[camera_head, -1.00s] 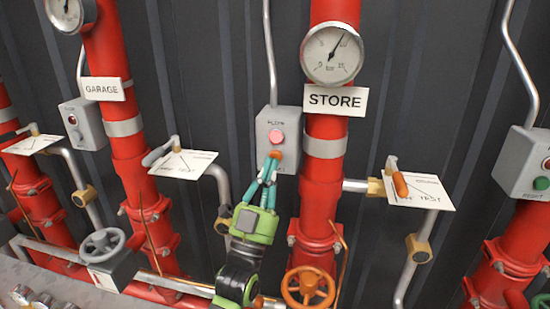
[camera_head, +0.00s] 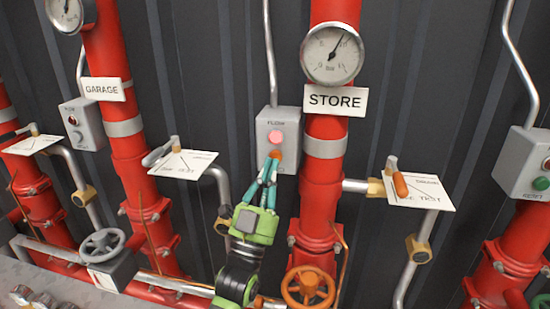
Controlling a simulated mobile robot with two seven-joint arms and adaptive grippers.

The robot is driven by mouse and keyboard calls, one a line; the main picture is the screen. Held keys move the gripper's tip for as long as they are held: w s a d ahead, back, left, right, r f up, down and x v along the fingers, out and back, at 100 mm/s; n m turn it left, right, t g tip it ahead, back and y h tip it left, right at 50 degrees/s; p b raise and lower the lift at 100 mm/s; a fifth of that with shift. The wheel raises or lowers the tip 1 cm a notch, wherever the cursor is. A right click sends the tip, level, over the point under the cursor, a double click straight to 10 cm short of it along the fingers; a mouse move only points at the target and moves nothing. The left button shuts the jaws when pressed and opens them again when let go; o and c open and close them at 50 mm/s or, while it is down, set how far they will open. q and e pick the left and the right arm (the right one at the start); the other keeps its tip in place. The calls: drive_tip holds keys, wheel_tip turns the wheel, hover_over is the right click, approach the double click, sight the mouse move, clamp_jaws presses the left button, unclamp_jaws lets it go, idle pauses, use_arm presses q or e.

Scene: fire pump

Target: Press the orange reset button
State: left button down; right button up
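The orange reset button (camera_head: 277,155) is on the lower front of the grey box (camera_head: 290,126) beside the STORE pipe. Only a part of it shows above my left gripper's fingertips. A lit pink lamp (camera_head: 275,137) sits above it on the same box. My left gripper (camera_head: 271,160), green with teal fingers, reaches up from below. Its fingertips are close together at the button, and I cannot tell whether they touch it. Nothing is seen held between the fingers.
The red STORE pipe (camera_head: 322,195) with a gauge (camera_head: 332,53) stands just right of the box. An orange handwheel (camera_head: 308,288) is below. An orange-handled lever (camera_head: 399,184) is at right, and another grey box (camera_head: 527,165) has a green button.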

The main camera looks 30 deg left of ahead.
use_arm(q)
drive_tip(key=shift+w+a, duration=0.15)
drive_tip(key=shift+w, duration=0.3)
drive_tip(key=shift+w+a, duration=0.1)
drive_tip(key=shift+w, duration=0.3)
idle(0.7)
drive_tip(key=shift+s, duration=0.1)
drive_tip(key=shift+s+d, duration=0.25)
drive_tip(key=shift+s, duration=0.5)
drive_tip(key=s, duration=0.2)
drive_tip(key=s+d+p, duration=0.1)
drive_tip(key=s, duration=0.2)
drive_tip(key=shift+d, duration=0.1)
idle(0.3)
